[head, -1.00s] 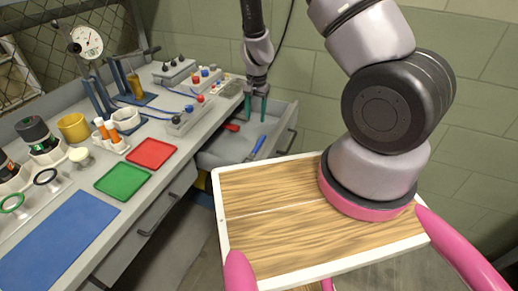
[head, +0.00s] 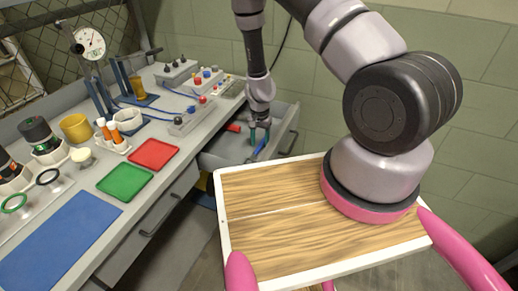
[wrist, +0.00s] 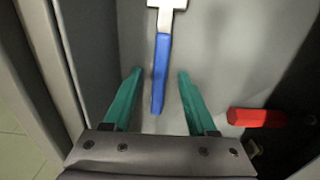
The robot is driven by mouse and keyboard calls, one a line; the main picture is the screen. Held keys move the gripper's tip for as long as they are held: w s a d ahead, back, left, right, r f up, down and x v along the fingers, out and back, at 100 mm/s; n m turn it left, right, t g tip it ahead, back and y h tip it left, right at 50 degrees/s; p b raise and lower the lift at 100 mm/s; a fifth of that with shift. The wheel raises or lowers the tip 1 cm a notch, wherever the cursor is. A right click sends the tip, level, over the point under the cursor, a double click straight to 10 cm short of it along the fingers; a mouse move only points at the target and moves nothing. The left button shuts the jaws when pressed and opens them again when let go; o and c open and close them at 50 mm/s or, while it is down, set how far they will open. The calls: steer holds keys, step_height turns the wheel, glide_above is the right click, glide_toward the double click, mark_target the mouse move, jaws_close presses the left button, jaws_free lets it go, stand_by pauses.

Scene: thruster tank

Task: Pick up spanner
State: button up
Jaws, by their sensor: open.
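The spanner (wrist: 161,68) lies in the open drawer, with a blue handle and a pale metal head at the top of the wrist view. In the head view its blue handle (head: 259,148) shows beside my fingertips. My gripper (wrist: 156,75) is open, with its two green fingers on either side of the blue handle in the wrist view. A gap shows between each finger and the handle. In the head view my gripper (head: 260,134) is low over the drawer. I cannot tell how far the fingertips are above the drawer floor.
A red-handled thing (wrist: 256,118) lies in the drawer to the right of my gripper. The drawer wall (wrist: 88,60) is close on the left. The workbench holds a red tray (head: 154,154), a green tray (head: 125,181) and a blue mat (head: 62,238).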

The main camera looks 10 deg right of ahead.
steer(key=shift+f, duration=0.25)
jaws_close()
steer(key=shift+r, duration=0.1)
